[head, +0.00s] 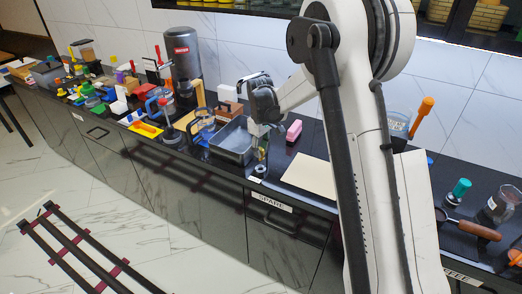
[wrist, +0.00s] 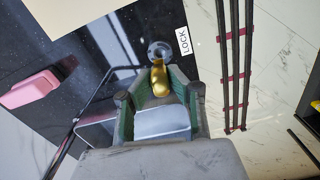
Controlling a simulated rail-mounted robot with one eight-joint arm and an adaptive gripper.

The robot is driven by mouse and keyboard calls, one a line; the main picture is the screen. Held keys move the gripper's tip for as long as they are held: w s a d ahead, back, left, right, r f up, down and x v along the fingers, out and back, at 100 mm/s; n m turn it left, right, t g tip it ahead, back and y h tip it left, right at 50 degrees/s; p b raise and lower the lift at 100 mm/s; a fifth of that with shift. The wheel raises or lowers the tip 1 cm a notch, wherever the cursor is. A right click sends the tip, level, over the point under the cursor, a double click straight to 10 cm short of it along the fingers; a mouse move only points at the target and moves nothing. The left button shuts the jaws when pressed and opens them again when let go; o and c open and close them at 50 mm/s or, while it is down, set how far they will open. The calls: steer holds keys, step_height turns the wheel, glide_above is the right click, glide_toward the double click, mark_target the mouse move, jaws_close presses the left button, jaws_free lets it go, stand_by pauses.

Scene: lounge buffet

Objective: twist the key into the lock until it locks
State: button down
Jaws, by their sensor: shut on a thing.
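The gold key (wrist: 160,80) is between the fingers of my gripper (wrist: 159,95) in the wrist view, and the gripper is shut on it. The key points at the round grey lock (wrist: 159,49), which sits beside a white LOCK label (wrist: 183,41). The key's far end meets the lock in the picture; I cannot tell whether it is inserted or how deep. In the head view my gripper (head: 262,143) points down over the small lock (head: 258,170) at the counter's front edge.
A grey metal tray (head: 232,157) stands just left of my gripper. A pink block (head: 294,131) and a beige board (head: 311,176) lie to the right. Several tools and containers crowd the counter at left. A SPARE drawer (head: 273,202) is below the front edge.

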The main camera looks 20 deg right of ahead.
steer(key=shift+b, duration=0.35)
steer(key=shift+s+f, duration=0.1)
steer(key=shift+f, duration=0.15)
steer(key=shift+f+b, duration=1.35)
steer(key=shift+b, duration=0.15)
steer(key=shift+f+b, duration=1.15)
steer(key=shift+b, duration=0.5)
stand_by(0.6)
steer(key=c, duration=2.3)
jaws_free()
jaws_close()
steer(key=m, duration=0.9)
steer(key=shift+m, duration=0.3)
steer(key=m, duration=0.4)
steer(key=shift+f, duration=0.1)
